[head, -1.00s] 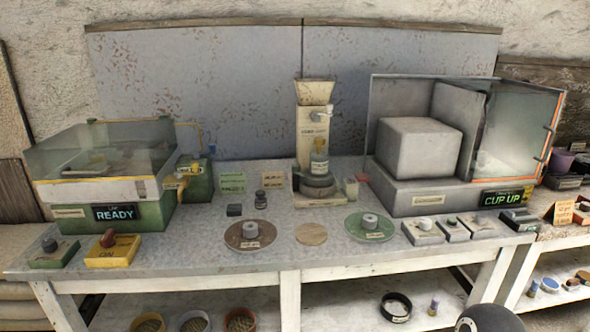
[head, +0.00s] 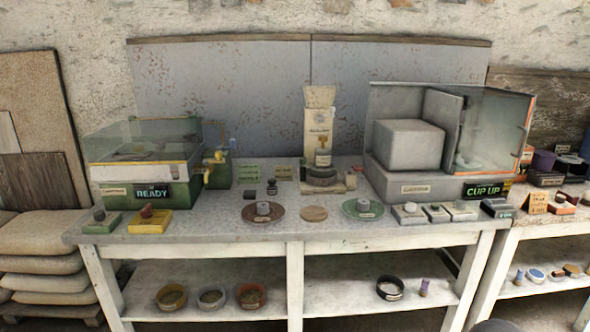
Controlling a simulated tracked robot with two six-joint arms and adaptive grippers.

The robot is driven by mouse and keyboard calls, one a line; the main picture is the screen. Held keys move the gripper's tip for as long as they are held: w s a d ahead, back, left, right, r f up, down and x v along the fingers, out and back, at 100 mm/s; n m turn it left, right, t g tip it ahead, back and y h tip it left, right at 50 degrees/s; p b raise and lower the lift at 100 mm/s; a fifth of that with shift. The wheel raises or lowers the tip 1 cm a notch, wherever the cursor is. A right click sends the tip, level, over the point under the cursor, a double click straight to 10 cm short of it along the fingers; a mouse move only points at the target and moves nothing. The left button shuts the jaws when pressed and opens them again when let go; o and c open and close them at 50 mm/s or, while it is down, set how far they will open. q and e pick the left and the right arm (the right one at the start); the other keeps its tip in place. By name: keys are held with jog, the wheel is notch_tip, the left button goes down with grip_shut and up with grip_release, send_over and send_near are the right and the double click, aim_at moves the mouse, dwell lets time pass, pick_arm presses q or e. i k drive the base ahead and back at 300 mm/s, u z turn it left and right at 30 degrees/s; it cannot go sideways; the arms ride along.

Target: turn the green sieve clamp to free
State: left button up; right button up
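A green machine (head: 152,193) with a glass cover (head: 140,142) stands at the left end of the bench in the head view. Neither of my grippers is in view.
The grey bench (head: 240,228) has a brown disc (head: 263,220) and a green disc (head: 363,214) near its front. A yellow control box (head: 150,220) stands before the green machine. A grey cabinet (head: 408,183) reading CUP UP stands right. Bowls sit on the lower shelf.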

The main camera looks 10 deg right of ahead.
aim_at(302, 160)
jog(key=u, duration=0.3)
jog(key=k, duration=0.15)
jog(key=u, duration=0.15)
jog(key=i, duration=1)
jog(key=z, duration=0.1)
